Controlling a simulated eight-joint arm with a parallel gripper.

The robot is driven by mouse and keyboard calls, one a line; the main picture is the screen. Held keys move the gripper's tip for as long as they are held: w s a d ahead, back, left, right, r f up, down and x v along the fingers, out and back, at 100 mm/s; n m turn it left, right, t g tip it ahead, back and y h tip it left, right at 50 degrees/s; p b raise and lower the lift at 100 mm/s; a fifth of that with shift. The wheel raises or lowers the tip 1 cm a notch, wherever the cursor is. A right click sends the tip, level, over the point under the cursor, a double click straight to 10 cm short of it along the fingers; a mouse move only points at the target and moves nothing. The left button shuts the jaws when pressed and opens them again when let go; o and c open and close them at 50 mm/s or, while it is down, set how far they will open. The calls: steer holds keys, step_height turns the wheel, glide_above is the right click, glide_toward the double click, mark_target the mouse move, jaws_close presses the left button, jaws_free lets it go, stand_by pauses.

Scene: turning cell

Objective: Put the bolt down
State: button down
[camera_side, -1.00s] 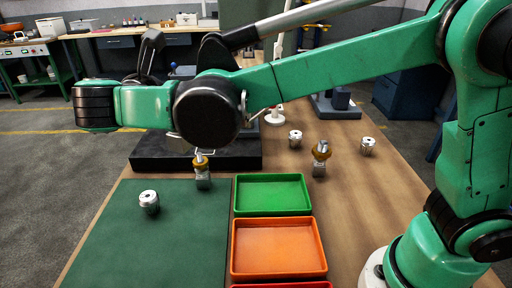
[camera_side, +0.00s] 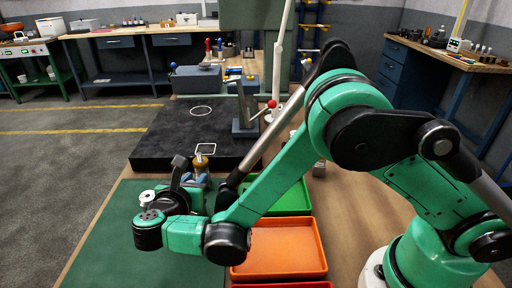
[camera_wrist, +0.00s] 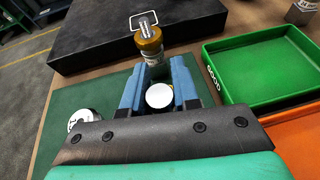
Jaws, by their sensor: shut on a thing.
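The bolt (camera_side: 201,161), a threaded silver end with a brass collar, stands about upright at the far right corner of the green mat (camera_side: 105,235). Its lower part is hidden by my gripper in the side view. In the wrist view the bolt (camera_wrist: 149,40) shows at the tips of the blue fingers. My gripper (camera_side: 195,179) is low over the mat and shut on the bolt below the collar; the wrist view shows its fingertips (camera_wrist: 162,64) too. A white disc (camera_wrist: 159,96) shows between the fingers; I cannot tell what it belongs to.
The green tray (camera_wrist: 262,70) and orange tray (camera_side: 290,250) are on the right. A black slab (camera_side: 165,140) lies just behind the bolt. The front of the mat is clear.

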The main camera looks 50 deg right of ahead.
steer(key=shift+f, duration=0.15)
steer(key=c, duration=0.7)
jaws_free()
steer(key=shift+f, duration=0.1)
steer(key=shift+o, duration=0.2)
